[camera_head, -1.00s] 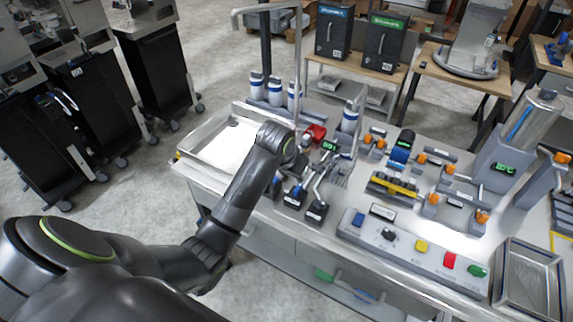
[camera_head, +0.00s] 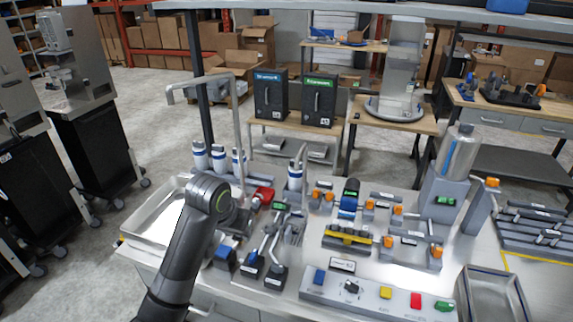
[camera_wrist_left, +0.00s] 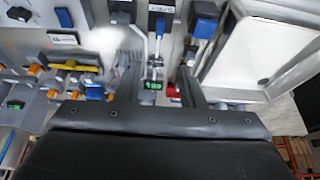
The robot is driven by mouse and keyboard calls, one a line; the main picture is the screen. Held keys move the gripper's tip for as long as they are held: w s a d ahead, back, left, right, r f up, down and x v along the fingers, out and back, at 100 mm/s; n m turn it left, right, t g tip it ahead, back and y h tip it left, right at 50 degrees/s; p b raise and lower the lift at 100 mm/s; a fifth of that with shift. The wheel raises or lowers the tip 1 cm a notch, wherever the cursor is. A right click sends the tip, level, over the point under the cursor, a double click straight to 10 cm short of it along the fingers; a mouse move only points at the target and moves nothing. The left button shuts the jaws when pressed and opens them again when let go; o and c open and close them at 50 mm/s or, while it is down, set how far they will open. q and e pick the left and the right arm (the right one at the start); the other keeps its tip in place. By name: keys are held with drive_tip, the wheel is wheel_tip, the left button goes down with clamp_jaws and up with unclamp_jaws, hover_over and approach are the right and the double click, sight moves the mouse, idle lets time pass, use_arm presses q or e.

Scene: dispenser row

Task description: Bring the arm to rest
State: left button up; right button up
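My left arm (camera_head: 190,245) rises from the bottom edge in the head view, and its wrist bends over the left part of the workbench (camera_head: 225,300). My left gripper (camera_head: 243,222) hangs there above the dispenser row, partly hidden by its own wrist. In the left wrist view its two dark fingers (camera_wrist_left: 157,78) stand apart, with nothing held between them. A lever device with a green display (camera_wrist_left: 153,86) shows below, in the gap between the fingers. My right arm and gripper show in neither view.
A metal tray (camera_head: 140,228) lies left of my wrist. White-and-blue bottles (camera_head: 219,157) and a bent metal pipe (camera_head: 240,125) stand behind it. A button panel (camera_head: 370,298) lies in front, and a steel canister (camera_head: 458,152) stands at right. Black carts (camera_head: 95,150) stand left.

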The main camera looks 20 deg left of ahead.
use_arm(q)
drive_tip(key=s+a+f+y, duration=0.15)
drive_tip(key=s+f, duration=0.25)
drive_tip(key=s, duration=0.6)
drive_tip(key=s+a+f+n, duration=0.15)
drive_tip(key=s+f, duration=0.25)
drive_tip(key=s, duration=0.7)
drive_tip(key=s+a+f+m+y, duration=0.15)
drive_tip(key=s+f, duration=0.35)
drive_tip(key=s, duration=0.5)
wheel_tip(320, 180, down, 29)
drive_tip(key=a+n+g+h+b, duration=0.1)
drive_tip(key=a+g+b, duration=0.1)
drive_tip(key=b, duration=0.4)
drive_tip(key=s+d+f+b, duration=0.1)
drive_tip(key=s+f+b, duration=0.1)
drive_tip(key=s+f, duration=0.5)
drive_tip(key=s+f+g+b, duration=0.1)
drive_tip(key=s+f+b, duration=0.2)
drive_tip(key=s+f, duration=0.4)
wheel_tip(320, 180, down, 9)
drive_tip(key=shift+s+d+r+h+b, duration=0.1)
drive_tip(key=shift+s+d+h+b, duration=0.2)
drive_tip(key=shift+s+d+h, duration=0.1)
